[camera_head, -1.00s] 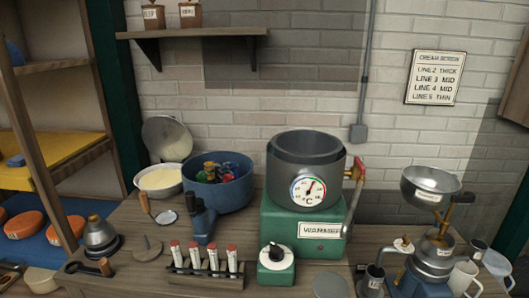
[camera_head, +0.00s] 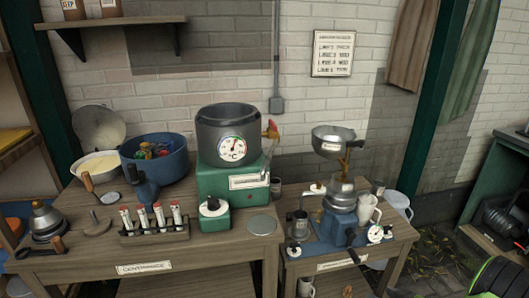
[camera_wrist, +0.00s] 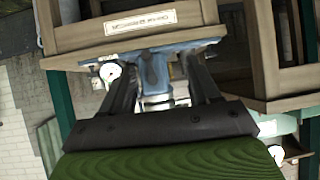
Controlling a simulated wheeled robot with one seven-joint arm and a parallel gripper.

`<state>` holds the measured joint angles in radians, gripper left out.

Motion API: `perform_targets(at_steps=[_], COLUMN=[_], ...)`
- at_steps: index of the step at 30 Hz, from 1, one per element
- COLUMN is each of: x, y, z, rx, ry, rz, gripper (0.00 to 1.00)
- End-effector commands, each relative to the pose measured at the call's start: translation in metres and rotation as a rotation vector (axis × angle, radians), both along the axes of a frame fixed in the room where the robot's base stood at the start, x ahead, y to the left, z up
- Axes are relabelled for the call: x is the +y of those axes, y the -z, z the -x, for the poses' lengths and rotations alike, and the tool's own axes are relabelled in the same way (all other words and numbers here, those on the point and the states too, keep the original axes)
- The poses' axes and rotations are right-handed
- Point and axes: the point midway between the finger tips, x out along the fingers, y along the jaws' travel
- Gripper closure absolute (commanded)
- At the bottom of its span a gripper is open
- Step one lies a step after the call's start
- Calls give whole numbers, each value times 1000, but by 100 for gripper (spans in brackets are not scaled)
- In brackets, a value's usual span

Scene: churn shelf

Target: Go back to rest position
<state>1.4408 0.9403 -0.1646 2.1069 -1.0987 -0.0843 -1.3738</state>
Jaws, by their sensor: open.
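My gripper (camera_wrist: 163,82) shows in the wrist view. Its two dark fingers stand apart, with nothing held between them. Past the fingers I see a blue base with metal parts (camera_wrist: 157,72) under a wooden table edge that bears a label (camera_wrist: 140,22); the picture there is tilted. The gripper does not show clearly in the head view.
A wooden bench holds a green heater with a grey pot (camera_head: 228,130), a blue pot (camera_head: 153,160) and a rack of tubes (camera_head: 155,222). A lower table holds a separator with a metal bowl (camera_head: 335,142). A dark shelf (camera_head: 497,200) stands at the right.

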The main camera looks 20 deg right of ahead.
Motion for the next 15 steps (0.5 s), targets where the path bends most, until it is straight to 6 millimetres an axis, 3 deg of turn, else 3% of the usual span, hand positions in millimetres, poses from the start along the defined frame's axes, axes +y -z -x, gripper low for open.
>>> perform_targets(at_steps=[8, 11, 15], x=[44, 70, 121], y=[-40, -59, -93], z=[-41, -58, -78], rx=[84, 134, 227], ry=[-141, -202, -290], rz=[-25, -35, -42], gripper=[39, 39, 39])
